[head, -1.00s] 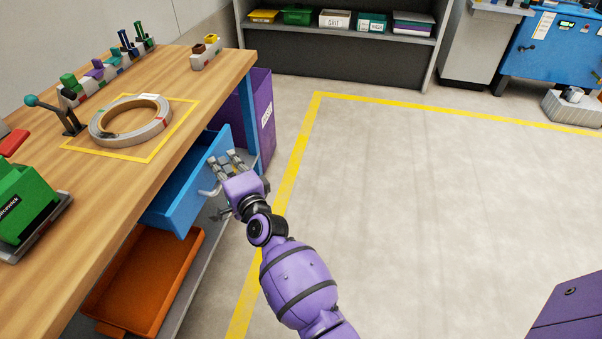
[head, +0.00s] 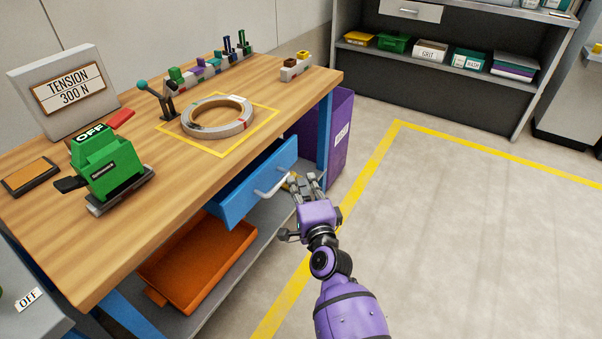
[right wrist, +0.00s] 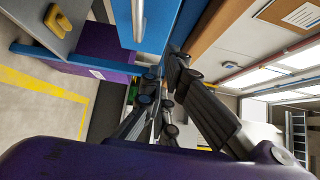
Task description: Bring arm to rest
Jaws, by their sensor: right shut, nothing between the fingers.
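My right gripper (head: 306,180) is just off the front of the blue drawer (head: 240,199), to the right of its handle (head: 272,184). Its fingers are closed together with nothing between them. They also show in the right wrist view (right wrist: 165,92), with the blue drawer front (right wrist: 146,22) and its handle close by. The drawer stands pulled out under the wooden workbench (head: 125,215). My left gripper is in neither view.
An orange tray (head: 200,262) sits below. A purple bin (head: 340,140) stands behind the gripper. Floor to the right is clear.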

